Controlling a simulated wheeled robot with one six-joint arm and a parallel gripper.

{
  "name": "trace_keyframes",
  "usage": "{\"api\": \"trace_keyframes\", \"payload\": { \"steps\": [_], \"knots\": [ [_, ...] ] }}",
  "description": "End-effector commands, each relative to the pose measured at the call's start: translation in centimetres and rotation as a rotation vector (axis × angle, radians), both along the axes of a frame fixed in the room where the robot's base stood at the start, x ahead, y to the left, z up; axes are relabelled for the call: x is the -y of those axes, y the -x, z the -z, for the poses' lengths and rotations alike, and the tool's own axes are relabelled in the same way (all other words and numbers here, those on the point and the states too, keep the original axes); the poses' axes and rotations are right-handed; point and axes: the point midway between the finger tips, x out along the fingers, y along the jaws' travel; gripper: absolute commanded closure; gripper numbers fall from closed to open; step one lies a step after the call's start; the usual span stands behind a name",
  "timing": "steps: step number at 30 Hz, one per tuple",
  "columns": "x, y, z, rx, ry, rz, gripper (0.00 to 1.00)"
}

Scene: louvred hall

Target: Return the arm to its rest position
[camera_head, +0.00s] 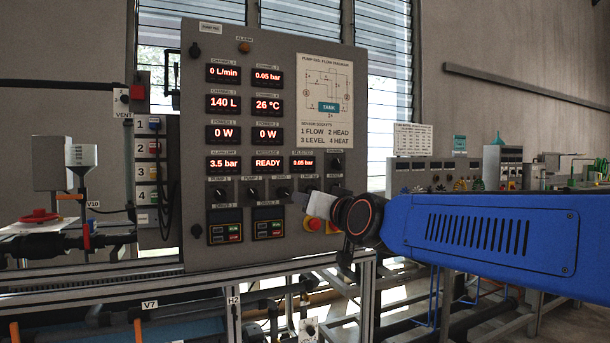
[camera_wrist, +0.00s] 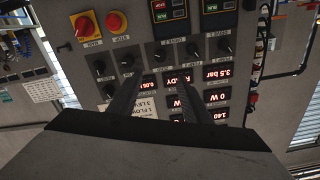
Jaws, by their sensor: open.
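My arm (camera_head: 490,235) is blue and reaches in from the right in the head view, stretched toward a grey control panel (camera_head: 215,60). My gripper (camera_head: 300,199) is in front of the panel's lower right, near a row of black knobs (camera_head: 252,194). In the wrist view my gripper (camera_wrist: 161,72) shows two dark fingers spread apart with nothing between them. They point at the panel (camera_wrist: 145,38), which appears upside down, close to the knob row (camera_wrist: 160,56). Whether the fingertips touch the panel cannot be told.
A red-and-yellow switch (camera_head: 315,225) is just below my gripper, partly hidden. Red displays (camera_head: 267,163) fill the panel above. A metal frame bench (camera_head: 120,292) with pipes runs below. A numbered switch box (camera_head: 153,170) stands at left. Another instrument bench (camera_head: 430,175) stands at right.

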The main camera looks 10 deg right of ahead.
Motion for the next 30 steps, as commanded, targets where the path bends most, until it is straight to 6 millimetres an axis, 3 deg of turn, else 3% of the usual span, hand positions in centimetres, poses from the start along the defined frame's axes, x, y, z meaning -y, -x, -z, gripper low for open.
{"api": "trace_keyframes", "payload": {
  "steps": [9, 13, 20, 30],
  "knots": [
    [0.1, 0.1, 0.1, -0.004, 0.002, 0.0, 0.56],
    [1.3, 1.3, 2.1, -0.052, 0.037, 0.0, 0.56],
    [6.3, 7.4, 12.0, -0.296, 0.181, 0.002, 0.56],
    [14.0, 20.1, 26.9, -0.703, 0.358, 0.037, 0.56]
  ]
}}
